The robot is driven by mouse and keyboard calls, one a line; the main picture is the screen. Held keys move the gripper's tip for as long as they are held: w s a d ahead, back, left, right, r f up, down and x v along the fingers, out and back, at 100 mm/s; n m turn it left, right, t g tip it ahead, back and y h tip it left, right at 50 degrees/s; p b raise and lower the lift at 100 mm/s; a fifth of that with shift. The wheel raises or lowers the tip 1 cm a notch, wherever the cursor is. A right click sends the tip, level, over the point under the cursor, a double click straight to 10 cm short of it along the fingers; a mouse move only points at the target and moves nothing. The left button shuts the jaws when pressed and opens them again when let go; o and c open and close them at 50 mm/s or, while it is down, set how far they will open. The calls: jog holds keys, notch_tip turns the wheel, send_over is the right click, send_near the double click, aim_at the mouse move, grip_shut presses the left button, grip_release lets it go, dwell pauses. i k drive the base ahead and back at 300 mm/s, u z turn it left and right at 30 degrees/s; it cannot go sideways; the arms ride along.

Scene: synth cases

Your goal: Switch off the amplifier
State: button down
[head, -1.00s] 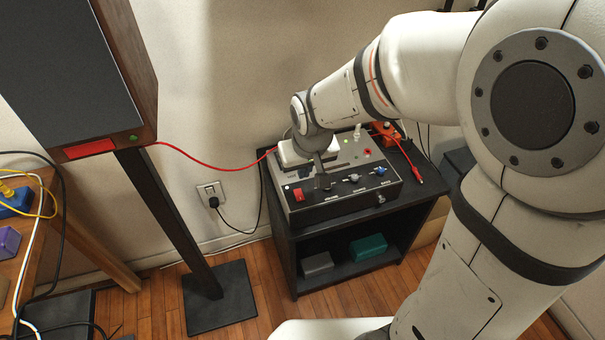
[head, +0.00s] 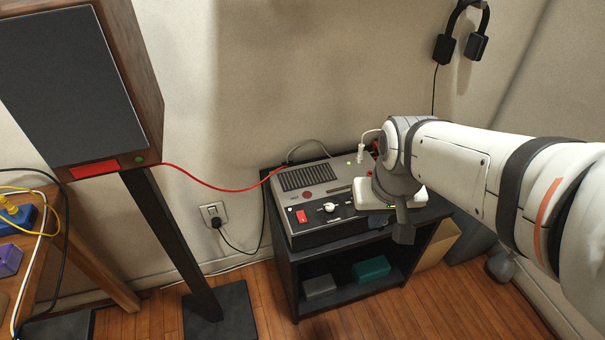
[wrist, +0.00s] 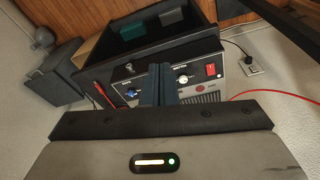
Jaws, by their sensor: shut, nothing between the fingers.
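The amplifier (head: 310,190) is a grey box with a black front panel, on top of a black stand. Its red switch (head: 301,217) is at the panel's left end, with a white-capped knob (head: 330,207) beside it. My gripper (head: 403,233) is shut and empty, at the front right of the stand. It hides the panel's right part in the head view. In the wrist view my shut fingers (wrist: 159,75) overlap the panel between a blue-capped knob (wrist: 131,93) and the white knob. The red switch (wrist: 211,70) shows clear of them. I cannot tell the switch's position.
A red cable (head: 215,183) runs from the speaker (head: 75,80) to the amplifier. A black plug sits in the wall outlet (head: 214,214). Grey and teal boxes (head: 371,269) lie on the lower shelf. Headphones (head: 462,35) hang on the wall. The space before the switch is free.

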aim_at(301, 217)
jog(key=k, duration=1)
jog(key=u, duration=0.75)
jog(key=i, duration=1.25)
jog(key=z, duration=1.25)
